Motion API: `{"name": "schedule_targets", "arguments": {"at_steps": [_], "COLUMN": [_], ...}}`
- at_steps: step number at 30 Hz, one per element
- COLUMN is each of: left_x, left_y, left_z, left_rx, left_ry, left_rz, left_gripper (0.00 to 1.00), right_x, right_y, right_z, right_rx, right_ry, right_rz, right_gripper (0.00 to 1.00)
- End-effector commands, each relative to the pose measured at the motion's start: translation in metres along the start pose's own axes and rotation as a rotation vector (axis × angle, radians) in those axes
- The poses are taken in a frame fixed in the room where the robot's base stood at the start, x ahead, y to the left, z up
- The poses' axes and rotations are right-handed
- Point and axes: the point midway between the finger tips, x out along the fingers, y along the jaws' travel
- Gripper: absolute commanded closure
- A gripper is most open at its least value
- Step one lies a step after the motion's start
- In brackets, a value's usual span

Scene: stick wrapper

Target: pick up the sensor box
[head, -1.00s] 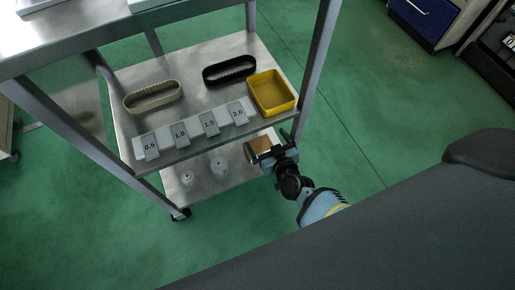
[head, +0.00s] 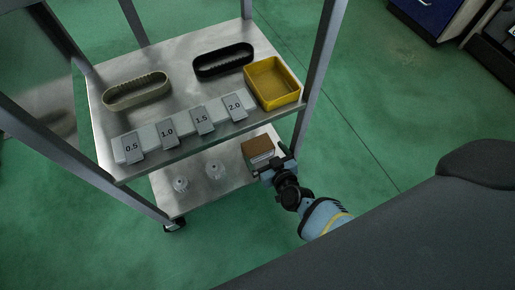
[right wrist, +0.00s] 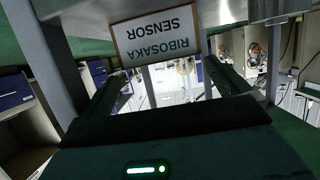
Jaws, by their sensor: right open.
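The sensor box (head: 257,146) is a small brown box on the lower shelf of the metal cart, near its right front corner. In the right wrist view the box (right wrist: 155,36) shows a white face lettered RIBOSAKA SENSOR, upside down. My right gripper (head: 275,168) is at the box's near right side in the head view. In the right wrist view its two fingers (right wrist: 164,68) are spread apart with the box ahead, near the fingertips. I cannot tell whether they touch it. My left gripper is not in view.
Two small clear items (head: 198,177) stand left of the box on the lower shelf (head: 176,200). The upper shelf (head: 160,60) overhangs it, bearing a yellow tray (head: 297,95), a black holder (head: 223,60), a beige holder (head: 137,92) and numbered blocks. Cart posts rise nearby.

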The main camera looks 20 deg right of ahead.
Motion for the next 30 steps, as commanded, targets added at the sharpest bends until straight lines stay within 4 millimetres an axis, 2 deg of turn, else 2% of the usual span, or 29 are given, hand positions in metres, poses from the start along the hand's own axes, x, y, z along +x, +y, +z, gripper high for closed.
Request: {"name": "schedule_targets", "arguments": {"at_steps": [8, 18, 28, 30], "left_x": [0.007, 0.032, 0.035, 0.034], "left_y": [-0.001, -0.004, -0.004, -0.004], "left_z": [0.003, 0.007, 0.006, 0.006], "left_rx": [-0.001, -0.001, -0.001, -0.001], "left_ry": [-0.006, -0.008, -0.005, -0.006], "left_rz": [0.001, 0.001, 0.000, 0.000], "left_gripper": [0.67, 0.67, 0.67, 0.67], "right_x": [0.012, 0.053, 0.059, 0.059], "right_y": [-0.001, -0.003, -0.003, -0.003], "right_z": [0.002, 0.004, 0.002, 0.002], "right_rx": [0.000, 0.000, 0.000, 0.000], "right_ry": [0.000, 0.000, 0.000, 0.000], "right_rz": [0.000, 0.001, 0.000, 0.000], "right_gripper": [0.00, 0.00, 0.00, 0.07]}}
